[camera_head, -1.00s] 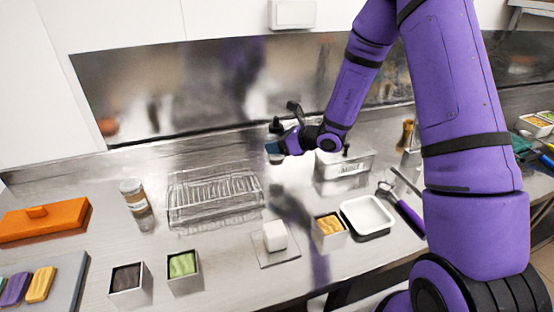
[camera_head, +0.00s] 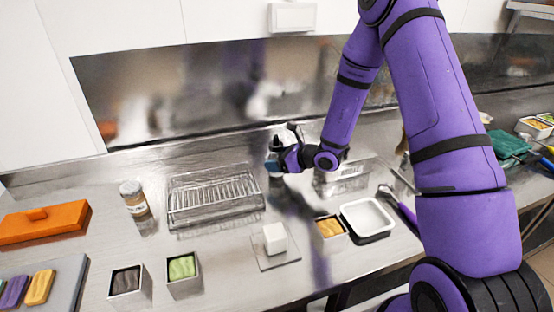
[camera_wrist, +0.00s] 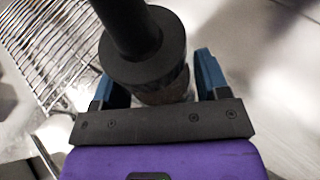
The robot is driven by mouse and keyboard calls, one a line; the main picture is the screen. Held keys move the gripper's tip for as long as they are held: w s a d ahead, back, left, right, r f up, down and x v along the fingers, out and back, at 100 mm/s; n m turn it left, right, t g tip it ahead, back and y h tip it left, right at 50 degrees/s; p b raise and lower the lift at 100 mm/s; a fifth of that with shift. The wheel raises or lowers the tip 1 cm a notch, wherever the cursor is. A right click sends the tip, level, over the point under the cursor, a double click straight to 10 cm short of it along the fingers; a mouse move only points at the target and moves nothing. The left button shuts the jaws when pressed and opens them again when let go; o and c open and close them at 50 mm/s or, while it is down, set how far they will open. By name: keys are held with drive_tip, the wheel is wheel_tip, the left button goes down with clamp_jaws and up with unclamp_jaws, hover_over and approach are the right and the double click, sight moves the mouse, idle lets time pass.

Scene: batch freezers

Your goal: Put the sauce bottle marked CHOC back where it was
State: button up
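My gripper (camera_head: 275,158) is behind the right end of the wire rack, low over the back of the counter. In the wrist view its blue fingers stand on both sides of a bottle (camera_wrist: 165,90) with a wide black cap and dark nozzle; they appear closed on it. The bottle is mostly hidden by the gripper in the head view, and no marking on it can be read. Whether its base touches the counter cannot be told.
The wire rack (camera_head: 215,202) lies left of my gripper, and a steel container with a label (camera_head: 345,177) stands close on the right. A brown jar (camera_head: 135,198) is farther left. A white block (camera_head: 274,237), small tubs and a white tray (camera_head: 367,215) are in front.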

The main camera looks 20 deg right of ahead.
drive_tip(key=shift+o, duration=1.1)
